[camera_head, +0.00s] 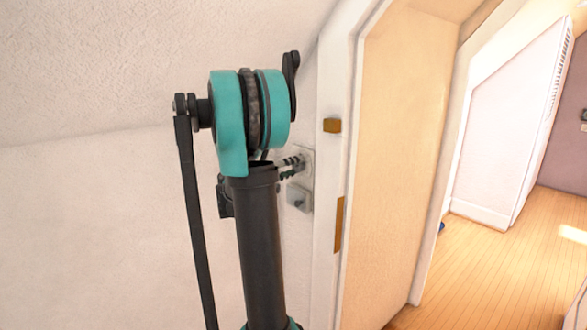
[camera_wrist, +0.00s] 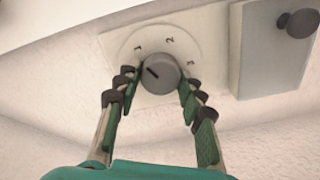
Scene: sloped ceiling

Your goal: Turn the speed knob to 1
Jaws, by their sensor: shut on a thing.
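The grey round speed knob (camera_wrist: 160,73) sits on a pale square plate (camera_wrist: 118,40) with a round dial in the wrist view. Its dark pointer line is toward the upper left. Small numerals stand around the dial; the middle one looks like a 2, and the others are hard to read. My gripper (camera_wrist: 156,80) is shut on the knob, with one green-padded finger on each side. In the head view, my gripper (camera_head: 291,165) reaches the plate (camera_head: 308,158) on the wall, and my arm partly hides it; the knob cannot be made out there.
A second switch box (camera_wrist: 262,55) with a dark round knob (camera_wrist: 298,22) is close to the right of the dial in the wrist view. In the head view, a door frame (camera_head: 334,200) and wooden door (camera_head: 398,150) stand just right of the plates. Open floor (camera_head: 500,265) lies beyond.

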